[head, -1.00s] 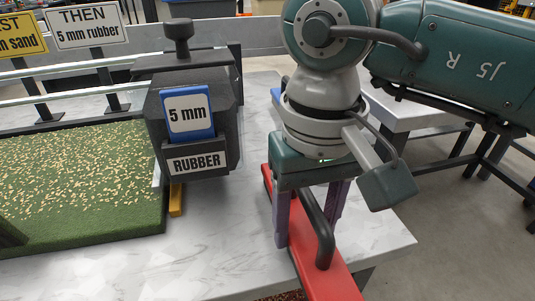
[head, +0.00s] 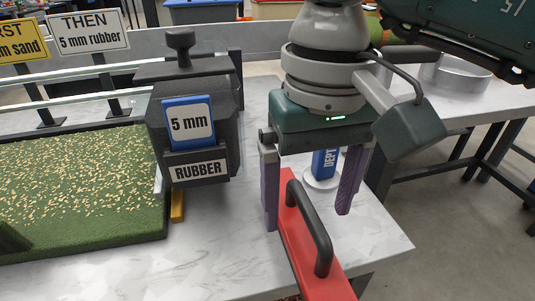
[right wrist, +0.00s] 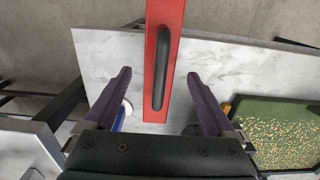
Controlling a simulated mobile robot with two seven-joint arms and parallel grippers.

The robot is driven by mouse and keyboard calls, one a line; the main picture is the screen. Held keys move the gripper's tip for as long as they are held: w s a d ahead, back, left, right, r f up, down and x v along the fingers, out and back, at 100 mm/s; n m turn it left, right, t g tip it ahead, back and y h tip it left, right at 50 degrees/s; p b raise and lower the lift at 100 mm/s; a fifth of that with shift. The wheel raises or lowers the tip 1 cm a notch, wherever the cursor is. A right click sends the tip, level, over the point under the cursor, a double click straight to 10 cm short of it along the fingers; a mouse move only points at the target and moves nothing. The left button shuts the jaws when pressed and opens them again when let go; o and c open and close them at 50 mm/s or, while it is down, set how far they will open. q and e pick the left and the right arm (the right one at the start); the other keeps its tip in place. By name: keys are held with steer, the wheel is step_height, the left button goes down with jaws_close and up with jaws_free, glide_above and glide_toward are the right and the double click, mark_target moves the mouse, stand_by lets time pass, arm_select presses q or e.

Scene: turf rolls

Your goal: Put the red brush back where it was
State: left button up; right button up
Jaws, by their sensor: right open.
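The red brush (head: 318,265) is a long red bar with a black loop handle (head: 320,235). It lies at the near right part of the grey-white table, its near end cut off by the bottom of the head view. In the right wrist view the brush (right wrist: 150,80) reaches past the table edge. My right gripper (head: 308,215) is open and empty above the brush. In the right wrist view its two purple fingers (right wrist: 159,76) stand apart on either side of the handle, not touching it. My left gripper is out of view.
A dark hopper (head: 195,120) marked RUBBER, with a 5 mm card, stands left of my gripper. A green turf strip (head: 80,190) lies further left. A blue depth gauge (head: 325,162) on a white disc stands behind the fingers. The table's right edge is close.

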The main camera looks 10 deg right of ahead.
step_height(320, 180, up, 6)
steer(key=shift+r, duration=0.25)
steer(key=shift+r+p, duration=0.3)
steer(key=shift+r, duration=0.05)
